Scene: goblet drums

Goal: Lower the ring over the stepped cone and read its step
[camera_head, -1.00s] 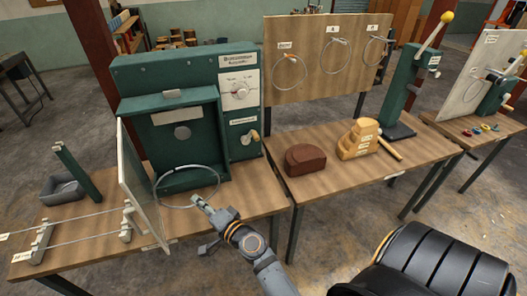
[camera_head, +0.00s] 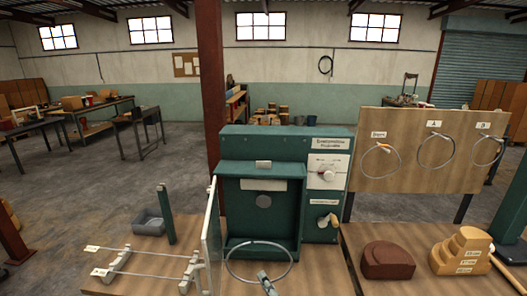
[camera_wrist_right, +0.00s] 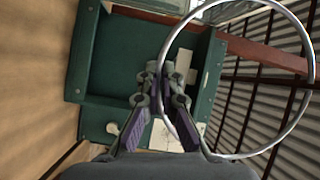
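A thin metal ring (camera_head: 227,264) is in the lower middle of the head view, in front of the green cabinet's open box. My right gripper (camera_head: 265,280) holds its near edge. In the right wrist view the ring (camera_wrist_right: 311,60) passes between the fingers of my right gripper (camera_wrist_right: 163,78), which look closed on it. The stepped cone, a yellow wooden stepped block (camera_head: 462,252) with labels on its steps, stands on the table at the right. The ring is well to its left and apart from it. My left gripper is not in view.
The green cabinet (camera_head: 228,150) has a dial and an open glass door (camera_head: 212,235). A brown rounded block (camera_head: 387,262) stands left of the stepped block. A board (camera_head: 400,170) behind carries several hanging rings. Rods on stands and a grey tray (camera_head: 150,222) are at left.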

